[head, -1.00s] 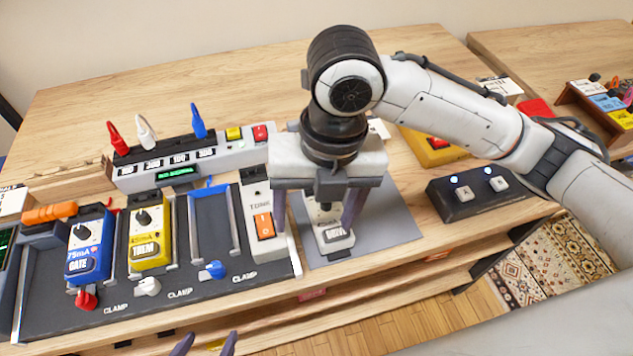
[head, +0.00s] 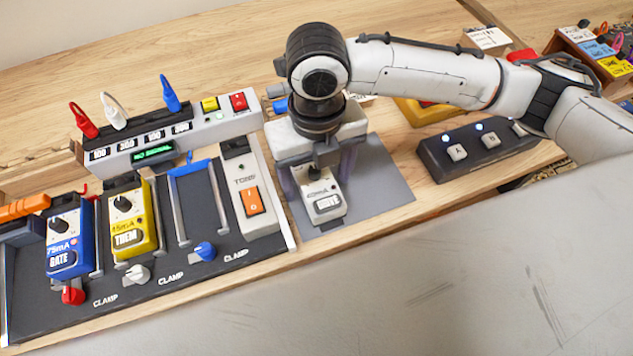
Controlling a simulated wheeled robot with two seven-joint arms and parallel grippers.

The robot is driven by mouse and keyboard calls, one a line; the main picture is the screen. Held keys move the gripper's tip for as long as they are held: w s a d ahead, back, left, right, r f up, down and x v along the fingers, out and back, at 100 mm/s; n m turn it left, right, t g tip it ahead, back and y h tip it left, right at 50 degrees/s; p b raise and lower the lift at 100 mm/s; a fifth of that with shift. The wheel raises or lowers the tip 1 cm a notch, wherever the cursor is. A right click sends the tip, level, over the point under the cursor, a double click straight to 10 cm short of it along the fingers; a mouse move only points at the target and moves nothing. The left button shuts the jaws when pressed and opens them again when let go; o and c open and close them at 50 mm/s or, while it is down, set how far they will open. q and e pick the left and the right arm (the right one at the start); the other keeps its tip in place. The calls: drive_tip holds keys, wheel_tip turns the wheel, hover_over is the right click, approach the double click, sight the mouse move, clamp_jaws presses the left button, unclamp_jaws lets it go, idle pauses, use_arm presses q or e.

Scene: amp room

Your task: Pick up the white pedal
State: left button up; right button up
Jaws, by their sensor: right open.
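The white pedal (head: 327,205) stands on a grey mat (head: 382,185), right of the pedalboard. Its front with the dark label and part of its knob show. The upper back is hidden under my right gripper (head: 320,179). The right gripper points down over the pedal and is open, its dark fingers at the pedal's left and right sides. I cannot tell whether they touch it. My left gripper is not in view.
Left of the mat is a dark pedalboard (head: 190,262) with a blue pedal (head: 68,235), a yellow pedal (head: 130,215), an empty blue-ended slot and a switch unit (head: 250,200). A power strip (head: 170,135) with plugs stands behind.

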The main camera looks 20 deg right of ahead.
drive_tip(key=shift+f, duration=0.4)
drive_tip(key=shift+r, duration=0.1)
drive_tip(key=c, duration=1.5)
